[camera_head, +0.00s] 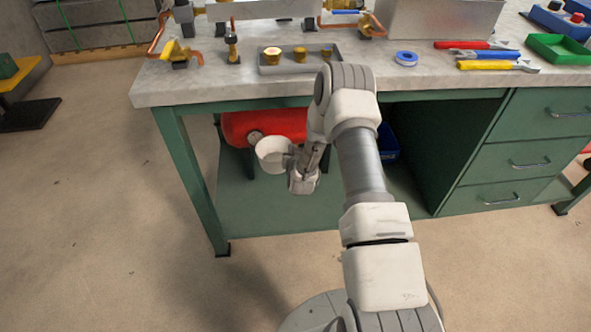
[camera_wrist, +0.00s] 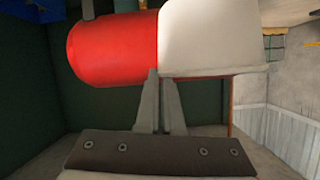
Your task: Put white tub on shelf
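The white tub (camera_head: 272,156) is held in the air in front of the bench's lower shelf (camera_head: 265,207), upright with its mouth up, in the head view. My gripper (camera_head: 293,157) is at its right side. In the wrist view the two fingers of my gripper (camera_wrist: 160,78) are close together at the edge of the white tub (camera_wrist: 210,35) and look shut on its wall. The exact contact is hard to see. The shelf below the tub has a bare green front area.
A red tank (camera_head: 268,125) lies on the shelf behind the tub; it also shows in the wrist view (camera_wrist: 115,45). A green bench leg (camera_head: 190,180) stands left. A blue bin (camera_head: 388,143) is partly hidden behind my arm. The benchtop (camera_head: 200,88) overhangs the shelf.

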